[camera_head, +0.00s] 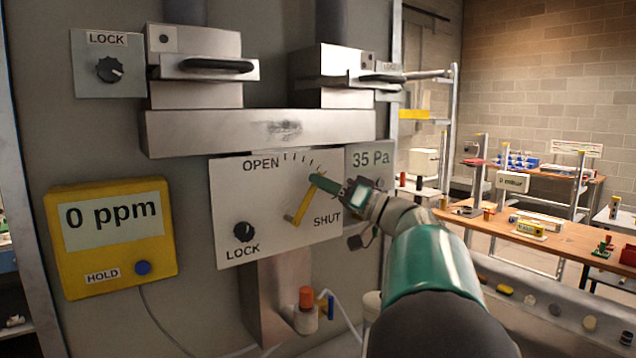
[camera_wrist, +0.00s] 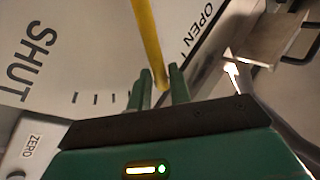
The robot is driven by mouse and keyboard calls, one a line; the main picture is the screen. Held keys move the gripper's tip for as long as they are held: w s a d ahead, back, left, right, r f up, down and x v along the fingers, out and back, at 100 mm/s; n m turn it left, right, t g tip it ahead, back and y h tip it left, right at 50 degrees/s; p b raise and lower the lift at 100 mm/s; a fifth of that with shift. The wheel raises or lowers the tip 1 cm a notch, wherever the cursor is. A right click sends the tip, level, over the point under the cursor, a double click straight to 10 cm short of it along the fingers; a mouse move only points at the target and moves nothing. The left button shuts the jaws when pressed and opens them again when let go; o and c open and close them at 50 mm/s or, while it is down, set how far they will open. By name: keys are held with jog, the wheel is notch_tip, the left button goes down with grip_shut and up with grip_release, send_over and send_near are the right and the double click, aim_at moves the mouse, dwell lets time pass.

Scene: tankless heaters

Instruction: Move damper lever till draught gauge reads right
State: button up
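The yellow damper lever (camera_head: 303,207) is on a white plate (camera_head: 262,200) marked OPEN at the top and SHUT at the lower right. It slants up and right from its pivot, its tip near the right end of the visible tick marks. My gripper (camera_head: 318,179) is at the lever's upper end. In the wrist view the green fingers (camera_wrist: 162,85) stand on either side of the lever (camera_wrist: 148,38); whether they press on it is unclear. The draught gauge (camera_head: 370,160) reads 35 Pa; my arm hides part of the plate's right side.
A LOCK knob (camera_head: 243,232) is low on the plate. A yellow meter (camera_head: 112,235) reads 0 ppm at left. Metal boxes with black handles (camera_head: 205,66) and a broad duct (camera_head: 260,130) jut out above the plate. A bottle (camera_head: 306,312) stands below. Workbenches are at right.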

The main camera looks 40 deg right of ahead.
jog(key=v, duration=1.2)
jog(key=w+a+f+m+g, duration=0.1)
jog(key=a+f+g, duration=0.45)
jog(key=a, duration=0.75)
jog(key=w+a+f+g, duration=0.1)
jog(key=a+f+g, duration=0.45)
jog(key=a, duration=0.75)
jog(key=s+a+f+g+h, duration=0.1)
jog(key=s+a+f+h, duration=0.3)
jog(key=s+a+f, duration=0.1)
jog(key=s+a+f+n+g+h, duration=0.1)
jog(key=s+a+f+h, duration=0.4)
jog(key=s+f, duration=0.3)
jog(key=shift+s+f+n+g, duration=0.15)
jog(key=shift+f+n+g, duration=0.2)
jog(key=shift+f, duration=0.6)
jog(key=shift+a, duration=0.1)
